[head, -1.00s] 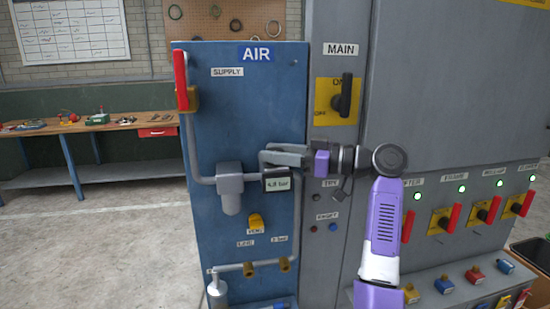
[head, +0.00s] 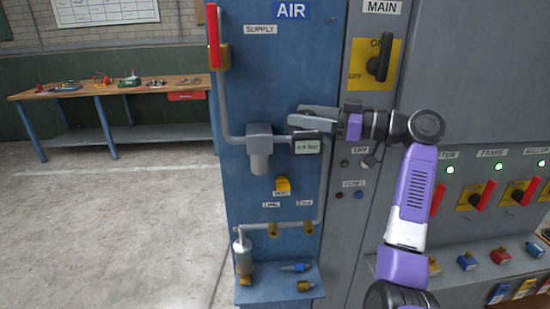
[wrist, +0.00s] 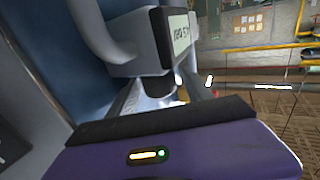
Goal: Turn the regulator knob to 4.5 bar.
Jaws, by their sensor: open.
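The air regulator (head: 259,145) is a grey body with a rounded bowl below, on the blue AIR panel (head: 315,70). Its small dark-framed display (head: 306,146) sits at its right and reads about 4.9 bar, though the last digit is blurred. My gripper (head: 300,115) is open just above the display, its grey fingers pointing left. I cannot make out a separate knob, and I cannot tell if a finger touches the regulator. In the wrist view the display (wrist: 178,36) and grey body (wrist: 130,45) lie just beyond my purple gripper housing.
The red-handled supply valve (head: 213,40) stands at upper left. The yellow MAIN switch (head: 372,65) is on the grey cabinet to the right. Floor to the left is clear.

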